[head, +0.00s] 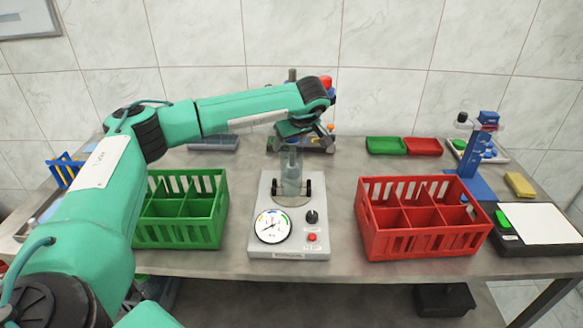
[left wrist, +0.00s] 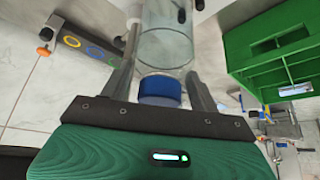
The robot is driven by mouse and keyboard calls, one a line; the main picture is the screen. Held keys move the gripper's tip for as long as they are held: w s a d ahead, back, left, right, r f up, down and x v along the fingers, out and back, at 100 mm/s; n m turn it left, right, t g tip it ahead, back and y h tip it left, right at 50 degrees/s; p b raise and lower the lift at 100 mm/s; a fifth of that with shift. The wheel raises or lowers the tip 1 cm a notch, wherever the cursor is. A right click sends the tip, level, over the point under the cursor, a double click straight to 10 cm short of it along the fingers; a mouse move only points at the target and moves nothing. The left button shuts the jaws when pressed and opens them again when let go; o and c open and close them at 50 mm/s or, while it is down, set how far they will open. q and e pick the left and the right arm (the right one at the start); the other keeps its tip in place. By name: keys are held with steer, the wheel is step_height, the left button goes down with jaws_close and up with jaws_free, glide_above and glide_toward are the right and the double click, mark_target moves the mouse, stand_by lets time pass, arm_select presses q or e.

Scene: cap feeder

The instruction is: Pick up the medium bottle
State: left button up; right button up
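A clear bottle (head: 291,172) stands upright at the grey machine (head: 261,215) with the round dial, in the middle of the table. In the left wrist view the clear bottle (left wrist: 165,45) has a blue cap (left wrist: 160,91) at its near end, close to my palm. My left gripper (head: 292,147) is above the machine, pointing down, with its fingers on either side of the bottle's upper part. The fingers lie close along the bottle, and I cannot tell whether they press on it. My right gripper is not in view.
A green divided crate (head: 183,235) stands left of the machine and a red divided crate (head: 415,245) stands right. Small green (head: 385,146) and red (head: 423,147) trays lie behind. A blue stand (head: 478,160) and a scale (head: 540,224) are at the right.

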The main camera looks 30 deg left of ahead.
arm_select(q)
jaws_close()
steer(key=shift+r, duration=0.1)
